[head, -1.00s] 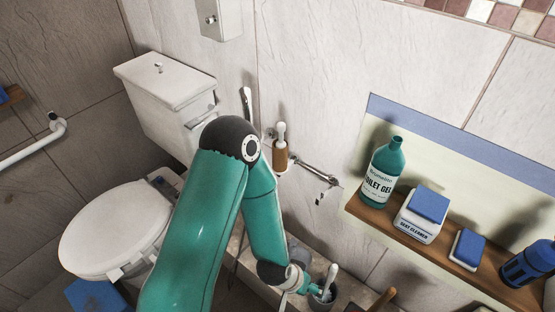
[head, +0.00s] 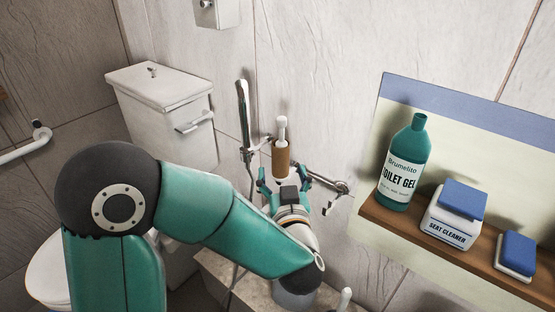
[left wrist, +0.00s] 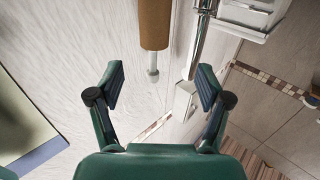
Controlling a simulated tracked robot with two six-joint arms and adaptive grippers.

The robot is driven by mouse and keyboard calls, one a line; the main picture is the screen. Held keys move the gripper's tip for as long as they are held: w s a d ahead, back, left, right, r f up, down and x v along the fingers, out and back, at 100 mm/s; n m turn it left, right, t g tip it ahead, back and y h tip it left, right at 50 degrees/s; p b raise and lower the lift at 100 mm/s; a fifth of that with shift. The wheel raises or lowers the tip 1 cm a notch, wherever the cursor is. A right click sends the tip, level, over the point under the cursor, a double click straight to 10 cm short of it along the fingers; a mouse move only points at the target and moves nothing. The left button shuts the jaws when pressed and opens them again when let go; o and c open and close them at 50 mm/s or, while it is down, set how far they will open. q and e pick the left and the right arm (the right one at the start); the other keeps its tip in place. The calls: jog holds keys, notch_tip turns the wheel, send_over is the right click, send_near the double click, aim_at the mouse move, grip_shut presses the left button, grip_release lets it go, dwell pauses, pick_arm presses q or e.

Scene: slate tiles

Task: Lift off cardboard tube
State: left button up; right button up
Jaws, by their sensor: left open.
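The brown cardboard tube (head: 281,160) sits upright on a white holder (head: 281,126) against the tiled wall, with white showing above and below it. My left gripper (head: 284,182) is open just below the tube, its two teal fingers spread to either side. In the left wrist view the tube (left wrist: 155,22) enters from the top, and its pale rod end (left wrist: 153,74) points between the open fingers (left wrist: 160,76). No contact shows. My right gripper is not in view.
A metal sprayer (head: 243,105) hangs close left of the tube, and a metal valve pipe (head: 325,181) is close right. The toilet cistern (head: 165,100) stands left. A wooden shelf (head: 375,212) at right bears a gel bottle (head: 403,165) and a seat cleaner (head: 450,222).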

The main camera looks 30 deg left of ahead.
aim_at(282, 153)
pick_arm(q)
jog(key=x, duration=0.5)
jog(key=shift+w+a, duration=0.15)
jog(key=shift+w+d+x, duration=0.15)
jog(key=shift+x, duration=1.2)
jog(key=shift+w+d+x, duration=0.1)
jog(key=shift+d+x, duration=0.05)
jog(key=shift+x, duration=1.2)
jog(key=shift+f, duration=0.1)
jog(key=c, duration=0.9)
